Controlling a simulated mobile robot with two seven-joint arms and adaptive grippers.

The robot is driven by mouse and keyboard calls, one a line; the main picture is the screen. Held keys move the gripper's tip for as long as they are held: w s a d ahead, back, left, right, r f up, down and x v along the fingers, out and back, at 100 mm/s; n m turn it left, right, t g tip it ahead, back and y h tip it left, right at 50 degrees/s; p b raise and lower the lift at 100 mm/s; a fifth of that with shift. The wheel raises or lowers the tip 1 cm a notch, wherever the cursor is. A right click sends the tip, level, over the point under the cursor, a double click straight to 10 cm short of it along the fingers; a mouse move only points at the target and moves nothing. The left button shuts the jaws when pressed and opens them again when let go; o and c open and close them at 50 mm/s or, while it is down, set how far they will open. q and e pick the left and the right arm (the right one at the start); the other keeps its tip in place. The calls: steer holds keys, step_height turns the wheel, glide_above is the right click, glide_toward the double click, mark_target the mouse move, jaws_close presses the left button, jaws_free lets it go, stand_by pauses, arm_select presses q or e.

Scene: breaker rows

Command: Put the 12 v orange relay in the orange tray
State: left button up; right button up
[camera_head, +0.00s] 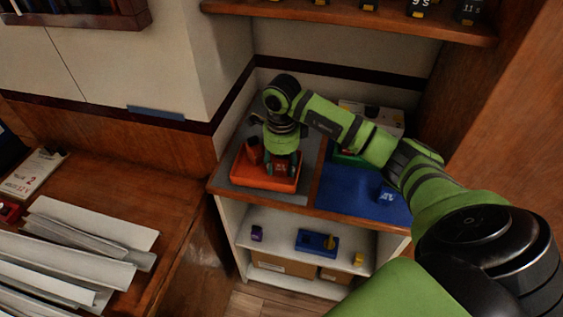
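The orange tray (262,184) sits on the left part of the counter, on a grey mat. My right gripper (282,171) reaches down over the tray from above. An orange-red block with pale markings (281,165) shows between its fingers, low over or in the tray; it looks like a relay, but its label is too small to read. Whether the fingers press on it cannot be told. Another dark orange-red piece (254,151) stands in the tray just left of the gripper. My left gripper is not in view.
A blue mat (352,199) to the right carries a blue block (388,193). A green item and a pale box (386,118) are partly behind my arm. The shelf below holds a purple block (257,233) and a blue tray (317,242). A wooden shelf overhangs above.

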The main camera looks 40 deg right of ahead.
mark_target(282, 160)
steer(key=shift+r, duration=0.1)
steer(key=shift+r, duration=0.5)
step_height(282, 160, up, 10)
steer(key=shift+b, duration=0.9)
steer(key=shift+s+r, duration=0.1)
steer(key=shift+r, duration=0.5)
